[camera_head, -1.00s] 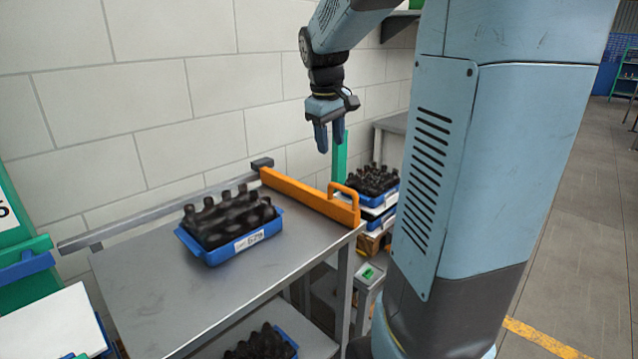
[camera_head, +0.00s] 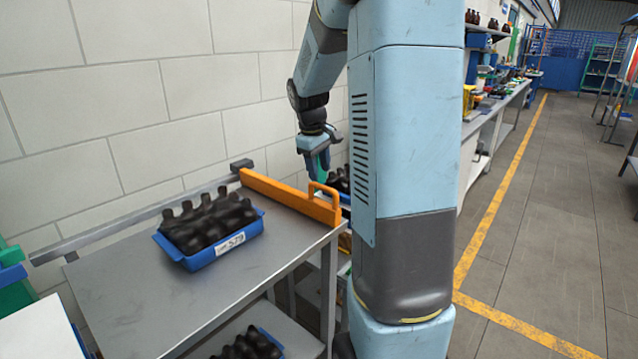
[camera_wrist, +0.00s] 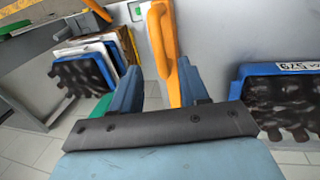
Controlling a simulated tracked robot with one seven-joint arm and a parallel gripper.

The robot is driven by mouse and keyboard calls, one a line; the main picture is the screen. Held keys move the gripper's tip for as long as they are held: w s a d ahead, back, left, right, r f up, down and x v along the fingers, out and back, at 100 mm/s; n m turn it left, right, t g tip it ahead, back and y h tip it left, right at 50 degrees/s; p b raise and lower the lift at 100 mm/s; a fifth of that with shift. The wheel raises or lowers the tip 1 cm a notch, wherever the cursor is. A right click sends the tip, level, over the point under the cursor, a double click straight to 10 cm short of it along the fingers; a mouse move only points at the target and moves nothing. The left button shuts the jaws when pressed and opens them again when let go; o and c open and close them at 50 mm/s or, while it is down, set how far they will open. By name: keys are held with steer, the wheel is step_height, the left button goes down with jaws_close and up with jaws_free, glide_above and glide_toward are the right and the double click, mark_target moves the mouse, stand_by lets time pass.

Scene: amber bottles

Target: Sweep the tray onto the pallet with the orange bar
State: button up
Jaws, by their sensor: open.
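The blue tray (camera_head: 203,259) holds several dark amber bottles and sits on the grey metal table; it also shows at right in the wrist view (camera_wrist: 260,69). The orange bar (camera_head: 275,192) lies along the table's right edge, with an upright loop handle (camera_head: 311,199) at its near end. My gripper (camera_head: 320,164) is open and empty, pointing down, above and beyond the handle in the head view. In the wrist view the orange handle (camera_wrist: 171,60) shows between my two fingers, beyond their tips; contact is not visible. I cannot clearly make out the pallet itself.
A stack with white layers (camera_wrist: 85,50) and another blue bottle tray (camera_wrist: 72,63) stands beyond the bar, mostly hidden by my column in the head view. A grey rail (camera_head: 130,220) runs along the table's wall side. More bottles sit on the lower shelf (camera_head: 290,330).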

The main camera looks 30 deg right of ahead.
mark_target(322, 186)
steer(key=shift+w+d+f, duration=0.1)
steer(key=shift+d+f, duration=0.15)
steer(key=shift+f, duration=1.05)
steer(key=shift+w+d+f, duration=0.1)
steer(key=shift+d+f, duration=0.1)
steer(key=shift+f, duration=1.05)
jaws_close()
